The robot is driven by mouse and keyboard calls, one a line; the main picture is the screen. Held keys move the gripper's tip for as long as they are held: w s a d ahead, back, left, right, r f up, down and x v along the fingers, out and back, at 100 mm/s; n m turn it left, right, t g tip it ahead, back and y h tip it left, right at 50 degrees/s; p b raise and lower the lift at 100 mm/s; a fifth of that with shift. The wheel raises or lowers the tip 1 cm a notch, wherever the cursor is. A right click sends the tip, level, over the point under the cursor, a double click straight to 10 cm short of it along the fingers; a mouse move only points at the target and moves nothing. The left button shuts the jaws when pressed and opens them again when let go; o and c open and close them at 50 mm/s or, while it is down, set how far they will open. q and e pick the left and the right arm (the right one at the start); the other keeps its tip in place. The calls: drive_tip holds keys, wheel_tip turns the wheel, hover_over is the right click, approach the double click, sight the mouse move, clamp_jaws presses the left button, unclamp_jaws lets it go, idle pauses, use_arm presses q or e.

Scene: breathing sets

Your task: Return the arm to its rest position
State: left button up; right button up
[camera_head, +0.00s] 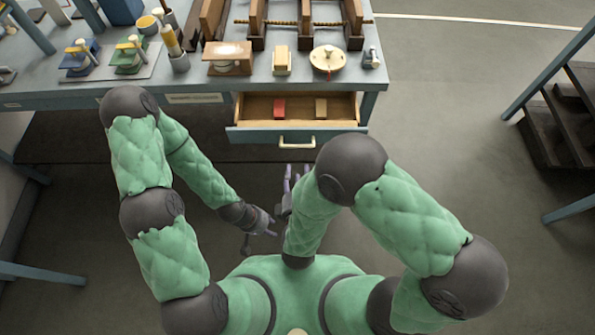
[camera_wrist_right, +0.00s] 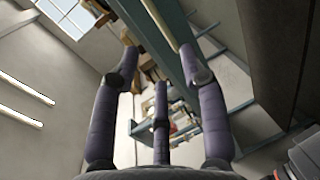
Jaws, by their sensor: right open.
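My right gripper (camera_head: 288,180) shows purple fingers below the open drawer, partly hidden behind my right forearm. In the right wrist view my right gripper (camera_wrist_right: 157,65) has its fingers spread apart with nothing between them. My left gripper (camera_head: 268,222) hangs lower, at the end of my left forearm in front of my body. It is small and dark, and its finger spacing is unclear. Both of my arms are bent, with their hands close together near the middle.
An open drawer (camera_head: 283,139) juts out below the workbench (camera_head: 205,87), holding a red block (camera_head: 279,108) and a tan block (camera_head: 321,107). Small devices stand along the bench edge. A dark shelf (camera_head: 560,130) stands at right. The floor (camera_head: 450,110) between is clear.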

idle(0.4)
drive_tip(key=d+f+m+g+y, duration=0.1)
drive_tip(key=d+f+m+g, duration=0.3)
drive_tip(key=f+m+g, duration=0.65)
drive_tip(key=s+d+f+m+g+y, duration=0.3)
drive_tip(key=s+d+f+m+g, duration=0.1)
drive_tip(key=s+f+m, duration=0.5)
drive_tip(key=shift+s+d+f+m+g, duration=0.2)
drive_tip(key=shift+d+f+m+g, duration=0.2)
drive_tip(key=shift+d, duration=0.4)
